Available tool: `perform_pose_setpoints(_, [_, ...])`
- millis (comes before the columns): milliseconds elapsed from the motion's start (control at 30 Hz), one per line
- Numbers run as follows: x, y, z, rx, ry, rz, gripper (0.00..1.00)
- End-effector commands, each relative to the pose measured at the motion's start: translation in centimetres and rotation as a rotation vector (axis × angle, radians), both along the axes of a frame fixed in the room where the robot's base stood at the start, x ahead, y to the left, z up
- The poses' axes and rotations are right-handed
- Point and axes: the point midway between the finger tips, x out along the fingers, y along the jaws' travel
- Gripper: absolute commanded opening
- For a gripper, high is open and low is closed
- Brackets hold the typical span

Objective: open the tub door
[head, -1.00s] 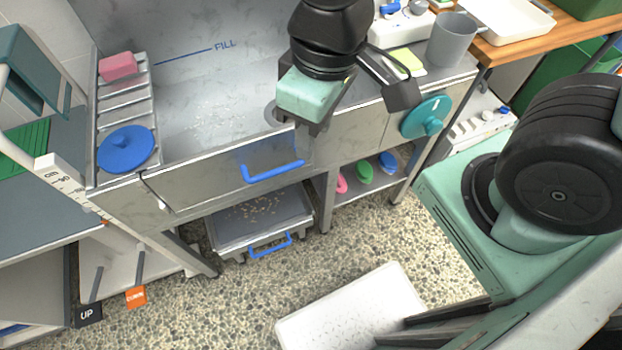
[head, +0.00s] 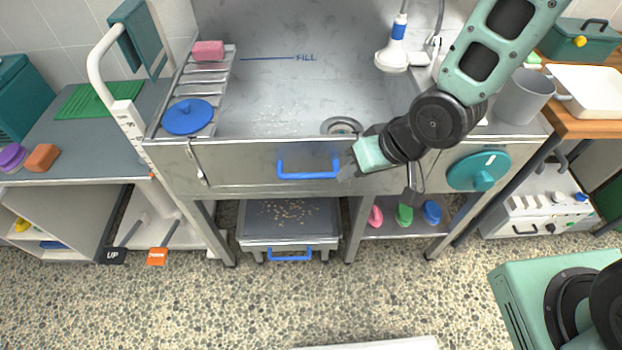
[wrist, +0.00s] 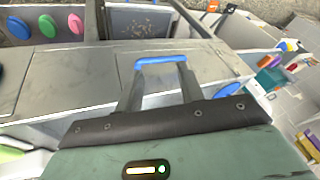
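The tub door is the grey metal front panel (head: 245,165) of the tub, and it looks closed. It carries a blue bar handle (head: 308,174). A small metal latch (head: 197,165) hangs near its left edge. My gripper (head: 347,171) is just right of the handle in the head view, pointing left towards it. In the wrist view, my gripper's two fingers (wrist: 160,80) are spread apart with nothing held. The blue handle (wrist: 161,60) spans the gap at their tips there; I cannot tell whether they touch it. The door (wrist: 205,65) also shows there.
Below the tub stand a wheeled tray (head: 290,222) with a blue handle and a shelf with coloured brushes (head: 404,214). A teal round knob (head: 480,172) is right of the door. UP and DOWN pedals (head: 135,256) are at lower left. The floor (head: 240,305) in front is largely clear.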

Motion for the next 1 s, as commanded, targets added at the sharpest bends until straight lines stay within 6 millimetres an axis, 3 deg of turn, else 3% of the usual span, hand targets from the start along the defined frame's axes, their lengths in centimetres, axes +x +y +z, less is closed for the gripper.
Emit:
perform_pose_setpoints(33, [0.4,0.0,-2.2,0.049,0.007,-0.034,0.38])
perform_pose_setpoints(100, [0.9,0.3,-4.4,0.138,0.003,-0.083,0.38])
perform_pose_setpoints(400, [1.0,1.0,-11.0,0.61,0.046,-0.355,0.38])
perform_pose_setpoints(700, [-0.8,-1.4,-13.2,1.097,0.135,-0.693,0.38])
perform_pose_setpoints(1000, [-1.3,-3.0,-13.2,1.278,0.156,-0.826,0.38])
